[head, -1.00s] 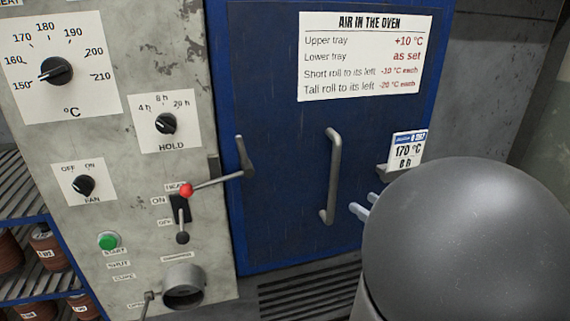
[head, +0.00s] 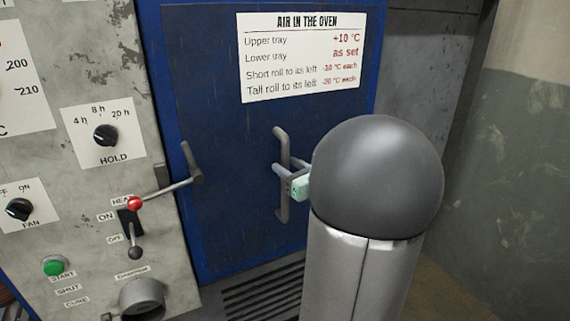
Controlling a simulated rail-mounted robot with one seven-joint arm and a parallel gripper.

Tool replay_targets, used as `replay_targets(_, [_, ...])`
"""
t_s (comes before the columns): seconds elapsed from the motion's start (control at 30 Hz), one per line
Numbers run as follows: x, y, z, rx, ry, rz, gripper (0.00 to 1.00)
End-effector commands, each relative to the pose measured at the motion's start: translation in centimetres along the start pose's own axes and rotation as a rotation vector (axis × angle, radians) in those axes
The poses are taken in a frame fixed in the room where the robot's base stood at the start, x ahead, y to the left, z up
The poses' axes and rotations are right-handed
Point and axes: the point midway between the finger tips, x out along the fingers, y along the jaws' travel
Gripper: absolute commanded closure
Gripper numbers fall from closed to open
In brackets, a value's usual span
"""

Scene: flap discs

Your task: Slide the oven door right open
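The oven door (head: 235,225) is a dark blue panel and looks closed in its frame. Its upright grey bar handle (head: 282,145) is near the middle of the door. My gripper (head: 282,172) is at the handle's middle, its pale fingers reaching in from the right and overlapping the bar. Whether they are clamped on it or only around it I cannot tell. My large grey arm link hides the door's right part. A latch lever (head: 194,163) with a red knob (head: 135,203) sits at the door's left edge, the arm pointing left and down.
The control panel (head: 70,165) with dials and a green button (head: 54,265) stands left of the door. A notice (head: 297,55) is on the door's upper part. A vent grille (head: 265,292) lies below. A wall (head: 520,150) stands on the right, with floor before it.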

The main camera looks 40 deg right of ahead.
Motion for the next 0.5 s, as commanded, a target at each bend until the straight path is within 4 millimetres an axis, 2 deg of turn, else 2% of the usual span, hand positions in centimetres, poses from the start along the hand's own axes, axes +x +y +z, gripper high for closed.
replay_targets(0.2, [1.6,0.0,0.0,-0.001,0.000,0.000,0.61])
replay_targets(0.47, [1.8,0.0,0.0,-0.001,0.000,0.000,0.61])
replay_targets(0.5, [1.8,0.0,0.0,-0.001,0.000,0.000,0.66])
